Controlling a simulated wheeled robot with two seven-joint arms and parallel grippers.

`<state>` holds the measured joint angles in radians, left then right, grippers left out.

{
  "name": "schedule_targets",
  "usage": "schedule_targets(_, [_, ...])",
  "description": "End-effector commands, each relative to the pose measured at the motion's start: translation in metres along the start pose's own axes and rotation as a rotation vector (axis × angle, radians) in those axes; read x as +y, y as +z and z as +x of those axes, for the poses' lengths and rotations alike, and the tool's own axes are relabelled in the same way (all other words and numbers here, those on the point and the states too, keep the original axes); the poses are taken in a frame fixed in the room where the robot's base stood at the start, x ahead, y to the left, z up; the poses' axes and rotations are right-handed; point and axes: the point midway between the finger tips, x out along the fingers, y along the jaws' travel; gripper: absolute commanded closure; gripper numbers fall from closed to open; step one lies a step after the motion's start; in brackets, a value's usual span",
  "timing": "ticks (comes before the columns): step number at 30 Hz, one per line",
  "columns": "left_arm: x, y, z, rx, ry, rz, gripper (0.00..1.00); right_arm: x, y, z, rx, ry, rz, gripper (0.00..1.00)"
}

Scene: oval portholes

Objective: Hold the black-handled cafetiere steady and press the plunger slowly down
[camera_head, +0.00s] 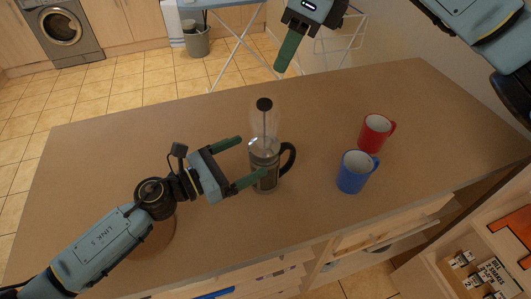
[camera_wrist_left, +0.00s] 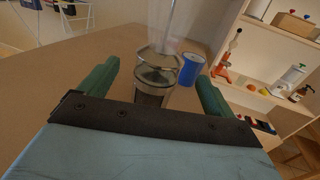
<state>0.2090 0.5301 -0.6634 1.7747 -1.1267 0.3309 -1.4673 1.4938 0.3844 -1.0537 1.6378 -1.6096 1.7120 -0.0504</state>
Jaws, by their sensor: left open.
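The cafetiere (camera_head: 264,156) stands upright on the counter, with a glass body and its black handle (camera_head: 289,158) on the right. Its plunger knob (camera_head: 264,104) is up on a raised rod. My left gripper (camera_head: 247,160) is open, and its green fingers reach toward the cafetiere from the left. In the left wrist view the cafetiere (camera_wrist_left: 154,77) shows ahead, between the two open fingers (camera_wrist_left: 155,85); I cannot tell whether they touch it. My right gripper (camera_head: 287,52) is at the top, above the far edge of the counter; one green finger shows clearly, so its opening is unclear.
A blue mug (camera_head: 353,172) and a red mug (camera_head: 376,133) stand right of the cafetiere. The blue mug also shows in the left wrist view (camera_wrist_left: 191,69). The counter (camera_head: 130,150) is clear at left and back. Open shelves (camera_head: 480,250) are at lower right.

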Motion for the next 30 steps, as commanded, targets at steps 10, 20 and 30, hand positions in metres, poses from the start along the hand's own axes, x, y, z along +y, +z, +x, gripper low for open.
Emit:
schedule_targets(10, [0.0,-0.038,0.031,-0.005,-0.001,-0.001,0.1,0.0,0.0,0.0,0.0,0.0,0.0,0.64])
schedule_targets(20, [0.001,-0.039,0.071,-0.002,0.002,-0.001,0.1,0.0,0.0,0.0,0.0,0.0,0.0,0.64])
schedule_targets(30, [0.0,-0.039,0.075,-0.001,0.002,-0.002,0.1,0.0,0.0,0.0,0.0,0.0,0.0,0.64])
